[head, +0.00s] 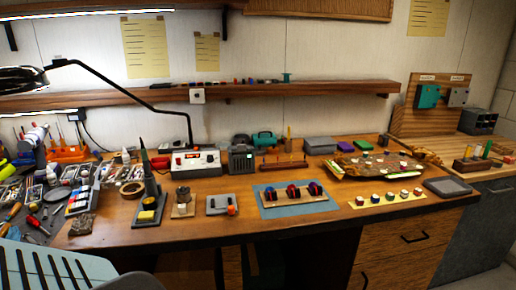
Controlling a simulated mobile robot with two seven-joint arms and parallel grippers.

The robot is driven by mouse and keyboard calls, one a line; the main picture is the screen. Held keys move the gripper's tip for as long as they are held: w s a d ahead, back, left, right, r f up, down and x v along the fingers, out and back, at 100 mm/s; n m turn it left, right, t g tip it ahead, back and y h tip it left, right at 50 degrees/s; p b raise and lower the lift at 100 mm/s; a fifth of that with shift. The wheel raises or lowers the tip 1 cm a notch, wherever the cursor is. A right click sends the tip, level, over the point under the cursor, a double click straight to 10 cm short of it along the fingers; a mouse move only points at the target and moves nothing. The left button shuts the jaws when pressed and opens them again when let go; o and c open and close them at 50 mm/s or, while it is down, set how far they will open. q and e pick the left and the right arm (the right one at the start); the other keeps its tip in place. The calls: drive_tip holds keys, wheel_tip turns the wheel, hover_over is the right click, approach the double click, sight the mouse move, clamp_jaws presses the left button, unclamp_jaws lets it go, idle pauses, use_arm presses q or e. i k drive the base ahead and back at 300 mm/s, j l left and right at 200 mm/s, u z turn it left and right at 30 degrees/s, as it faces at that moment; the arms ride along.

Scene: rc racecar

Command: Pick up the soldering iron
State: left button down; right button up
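A dark, slender upright tool that looks like the soldering iron (147,165) stands on the left half of the wooden workbench, tip end hard to make out. It appears to rest in a dark stand (146,217) with a yellow sponge (147,215) at its front. A white and grey station with a red display (195,162) sits behind it to the right. Neither of my grippers shows in the head view, and nothing is seen touching the iron.
A roll of tape (132,189) lies left of the stand. A black lamp arm (130,92) reaches over the bench. The left side is cluttered with tools and bins.

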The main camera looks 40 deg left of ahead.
sight(147, 173)
drive_tip(key=u, duration=2.1)
